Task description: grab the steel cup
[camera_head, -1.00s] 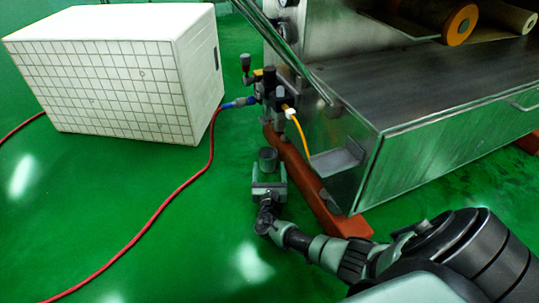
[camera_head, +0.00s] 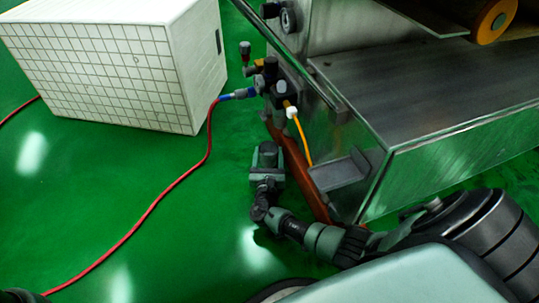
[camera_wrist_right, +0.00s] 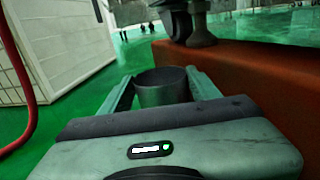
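The steel cup (camera_head: 268,150) is a small dark grey cylinder, upright beside the machine's red-brown base beam. In the right wrist view the cup (camera_wrist_right: 164,92) is between the two fingers, its open rim up and its lower part partly hidden by the gripper body. My right gripper (camera_head: 268,157) has its fingers apart on both sides of the cup, and it also shows in the wrist view (camera_wrist_right: 160,84). A narrow gap seems to show at the left finger; contact on the right is unclear. My left gripper is not in view.
The steel machine (camera_head: 430,90) stands at the right, its beam (camera_head: 318,182) close to the right gripper. A white tiled box (camera_head: 110,75) and a red hose (camera_head: 175,185) are at the left. Green floor is open between.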

